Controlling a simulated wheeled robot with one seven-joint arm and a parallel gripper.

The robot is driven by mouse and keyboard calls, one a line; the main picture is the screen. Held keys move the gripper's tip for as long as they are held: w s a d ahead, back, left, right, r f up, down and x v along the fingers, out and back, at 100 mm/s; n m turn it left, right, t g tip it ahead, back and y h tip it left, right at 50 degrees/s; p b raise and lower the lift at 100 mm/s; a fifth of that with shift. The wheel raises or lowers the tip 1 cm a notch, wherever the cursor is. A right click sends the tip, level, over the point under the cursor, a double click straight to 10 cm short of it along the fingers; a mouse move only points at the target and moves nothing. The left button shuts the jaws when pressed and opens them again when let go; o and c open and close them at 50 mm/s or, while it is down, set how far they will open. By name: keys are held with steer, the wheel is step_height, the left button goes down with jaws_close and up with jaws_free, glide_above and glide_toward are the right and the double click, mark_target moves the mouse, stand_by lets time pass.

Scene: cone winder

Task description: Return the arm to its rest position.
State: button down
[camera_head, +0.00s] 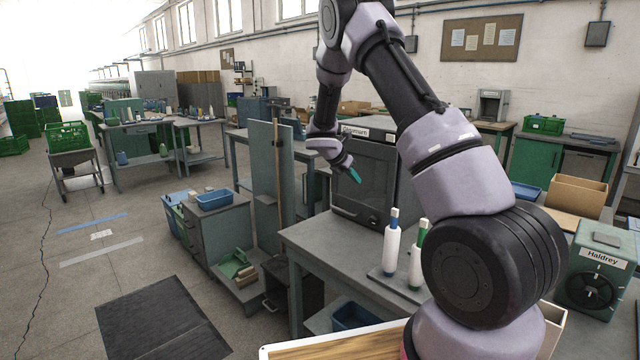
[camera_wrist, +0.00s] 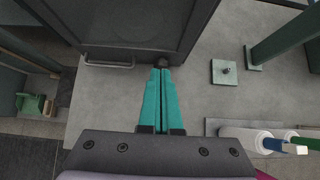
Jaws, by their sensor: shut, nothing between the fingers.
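My arm arches over the bench from the right in the head view. My gripper (camera_head: 355,175) hangs in front of the dark cabinet-like machine (camera_head: 365,185) on the grey bench (camera_head: 315,240). In the wrist view its two teal fingers (camera_wrist: 163,72) lie together, with nothing between them. They point toward the machine's dark front (camera_wrist: 130,25) and its handle (camera_wrist: 108,64). I cannot tell the exact gap between the fingertips and the machine.
White bobbins (camera_head: 391,250) stand on a plate at the bench's right side, near my arm. A tall grey-green panel (camera_head: 268,185) rises left of the bench. A labelled green box (camera_head: 598,275) stands at right. The floor by the dark mat (camera_head: 160,320) is clear.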

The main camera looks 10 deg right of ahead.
steer(key=s+a+r+m+y, duration=0.1)
steer(key=s+r+m+y, duration=0.3)
steer(key=s+r+m, duration=1.3)
steer(key=s+a+r+m+t+y, duration=0.1)
steer(key=s+a+r+m+y, duration=0.1)
steer(key=s, duration=0.6)
steer(key=s+a+r+m+y, duration=0.2)
steer(key=s+a+r+m, duration=0.2)
steer(key=s, duration=0.4)
steer(key=s+a+r+m+t+y, duration=0.1)
steer(key=s+a+r+m, duration=0.2)
steer(key=s+m, duration=0.2)
steer(key=s, duration=0.3)
steer(key=shift+s+r+t+y, duration=0.15)
steer(key=shift+r+t+y, duration=0.15)
steer(key=shift+y, duration=0.1)
